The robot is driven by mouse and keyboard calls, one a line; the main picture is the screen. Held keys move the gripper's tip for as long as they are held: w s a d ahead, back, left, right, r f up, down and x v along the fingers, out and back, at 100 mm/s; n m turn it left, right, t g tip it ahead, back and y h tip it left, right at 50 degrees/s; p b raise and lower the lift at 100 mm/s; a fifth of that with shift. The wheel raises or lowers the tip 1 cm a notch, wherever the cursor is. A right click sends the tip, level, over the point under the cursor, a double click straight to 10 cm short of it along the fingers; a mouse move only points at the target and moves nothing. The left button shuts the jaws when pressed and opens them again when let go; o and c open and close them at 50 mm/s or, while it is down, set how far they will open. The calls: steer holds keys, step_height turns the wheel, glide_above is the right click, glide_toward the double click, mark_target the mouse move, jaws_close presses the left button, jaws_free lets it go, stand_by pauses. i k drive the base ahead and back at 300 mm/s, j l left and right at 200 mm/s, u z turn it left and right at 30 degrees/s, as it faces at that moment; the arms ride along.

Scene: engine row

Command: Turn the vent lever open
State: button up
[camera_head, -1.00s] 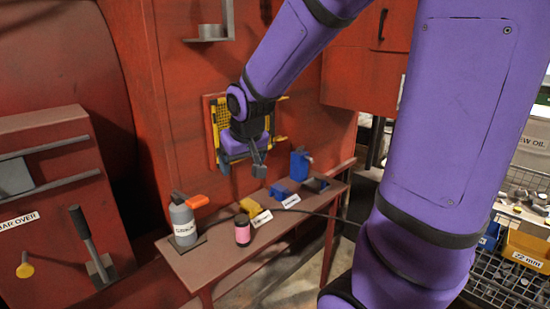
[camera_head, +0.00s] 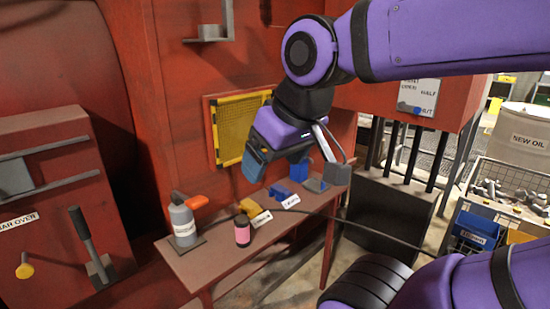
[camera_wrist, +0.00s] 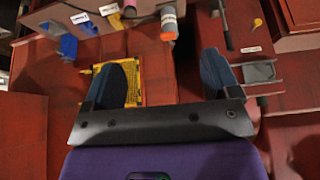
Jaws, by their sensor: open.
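A dark-handled lever (camera_head: 80,230) stands tilted in a grey base on the red cabinet at the left. The label beside it seems to read "BAR OVER", and I cannot tell whether this is the vent lever. It also shows in the wrist view (camera_wrist: 224,24). No lever marked as a vent is readable. My gripper (camera_head: 258,162) hangs in front of the wall by the yellow mesh panel, above the bench and well right of the lever. In the wrist view its two blue fingers (camera_wrist: 166,68) are apart with nothing between them.
The bench (camera_head: 200,262) holds a grey bottle (camera_head: 182,222) with an orange top, a pink can (camera_head: 242,231) and small yellow and blue items. A yellow mesh panel (camera_head: 236,115) is on the red wall. A cable crosses the bench. A NEW OIL drum (camera_head: 525,125) stands right.

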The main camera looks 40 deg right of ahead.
mark_target(417, 110)
steer(key=z, duration=0.5)
steer(key=l+z, duration=0.1)
steer(key=z, duration=0.85)
steer(key=l+z, duration=0.1)
steer(key=z, duration=0.4)
steer(key=i+j+u, duration=0.15)
steer(key=j+u, duration=0.2)
steer(key=i+j+u, duration=0.3)
steer(key=k+j, duration=0.05)
steer(key=j, duration=0.1)
